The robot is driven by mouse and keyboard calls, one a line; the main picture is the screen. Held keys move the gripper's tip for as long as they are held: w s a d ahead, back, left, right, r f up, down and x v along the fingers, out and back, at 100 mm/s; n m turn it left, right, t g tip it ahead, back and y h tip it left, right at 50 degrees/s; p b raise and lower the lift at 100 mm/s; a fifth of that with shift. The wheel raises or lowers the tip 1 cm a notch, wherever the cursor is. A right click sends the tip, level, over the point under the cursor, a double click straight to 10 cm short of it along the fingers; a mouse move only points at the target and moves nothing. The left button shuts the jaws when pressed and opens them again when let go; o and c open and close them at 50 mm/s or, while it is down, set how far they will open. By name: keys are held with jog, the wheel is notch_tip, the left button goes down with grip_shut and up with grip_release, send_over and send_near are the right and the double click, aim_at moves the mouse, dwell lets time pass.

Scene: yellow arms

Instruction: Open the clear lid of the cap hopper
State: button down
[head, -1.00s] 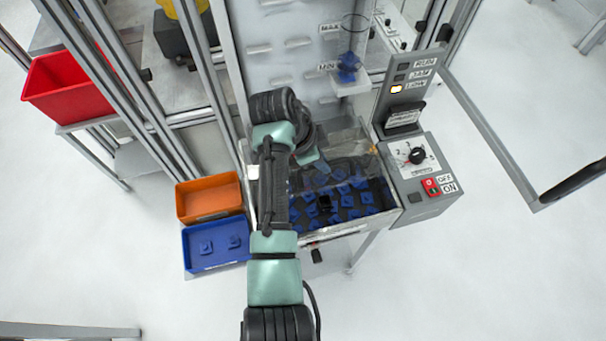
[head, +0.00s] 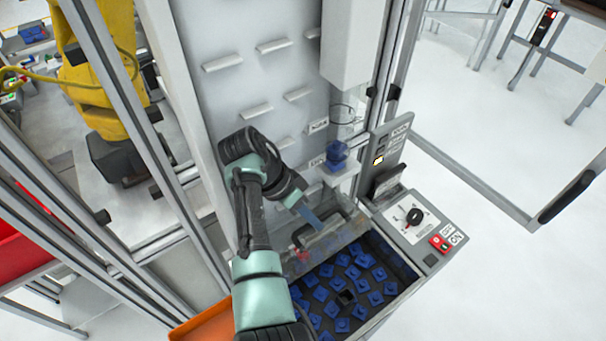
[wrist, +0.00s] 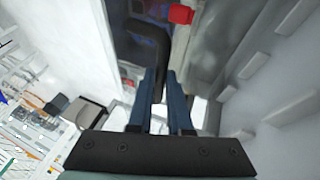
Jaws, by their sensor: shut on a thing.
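The cap hopper (head: 397,272) is an open-topped bin with several blue caps (head: 342,290) in it. Its clear lid (head: 352,231) stands tilted up at the back of the bin, and the caps in front show uncovered. The lid has a black bar handle (head: 327,240), which also shows in the wrist view (wrist: 153,45). My gripper (head: 312,222) is at this handle, and its blue fingers (wrist: 162,88) are closed on it. A small red part (head: 302,256) sits near the lid's left side. My arm hides the hopper's left edge.
A grey control box (head: 412,222) with a dial and red switch stands right of the hopper. A pale panel with ledges (head: 255,75) rises behind. Metal posts (head: 130,130) and a yellow robot arm (head: 95,80) are left. An orange bin (head: 205,325) is at lower left.

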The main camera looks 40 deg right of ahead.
jog(key=shift+s+a+f+g, duration=0.15)
jog(key=shift+s+f+g, duration=0.15)
jog(key=shift+f, duration=0.1)
jog(key=c, duration=1.2)
grip_release()
jog(key=shift+c, duration=0.2)
jog(key=o, duration=0.4)
jog(key=shift+w, duration=0.15)
jog(key=shift+r, duration=0.15)
jog(key=shift+w+r, duration=0.1)
jog(key=shift+r, duration=0.05)
jog(key=shift+d+r, duration=0.2)
jog(key=shift+r, duration=0.1)
notch_tip(320, 180, up, 8)
jog(key=shift+a+f, duration=0.1)
jog(key=shift+a, duration=0.05)
jog(key=shift+r, duration=0.7)
jog(key=shift+c, duration=0.3)
